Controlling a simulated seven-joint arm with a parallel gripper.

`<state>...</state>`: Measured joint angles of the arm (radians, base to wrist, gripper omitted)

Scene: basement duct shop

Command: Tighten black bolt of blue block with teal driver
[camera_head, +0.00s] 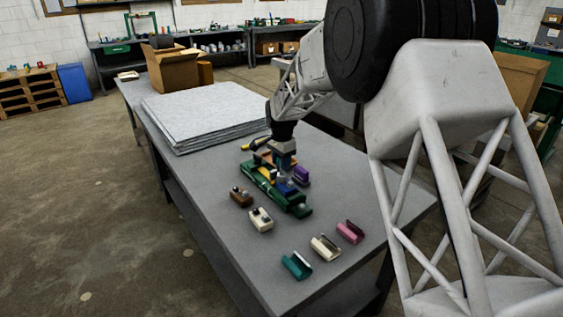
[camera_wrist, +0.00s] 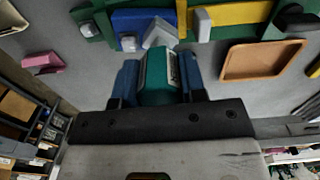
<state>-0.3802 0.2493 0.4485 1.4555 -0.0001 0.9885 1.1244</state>
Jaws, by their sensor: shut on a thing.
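My gripper (camera_head: 283,156) is low over the green fixture on the table. In the wrist view, its two blue-grey fingers (camera_wrist: 159,82) are shut on the teal driver (camera_wrist: 155,72), one on each side of it. The blue block (camera_wrist: 131,20) lies in the fixture just beyond the driver, and it also shows in the head view (camera_head: 286,188). A grey V-shaped piece (camera_wrist: 160,33) shows between driver and block. I cannot make out the black bolt or whether the driver touches anything.
The green fixture (camera_head: 297,209) also holds a yellow bar (camera_wrist: 235,14). An orange tray (camera_wrist: 262,60) is beside it. A purple piece (camera_head: 301,174), a brown block (camera_head: 241,196), and a white block (camera_head: 260,219) are close. Teal (camera_head: 297,265), cream (camera_head: 325,247) and pink (camera_head: 350,232) holders stand in front.

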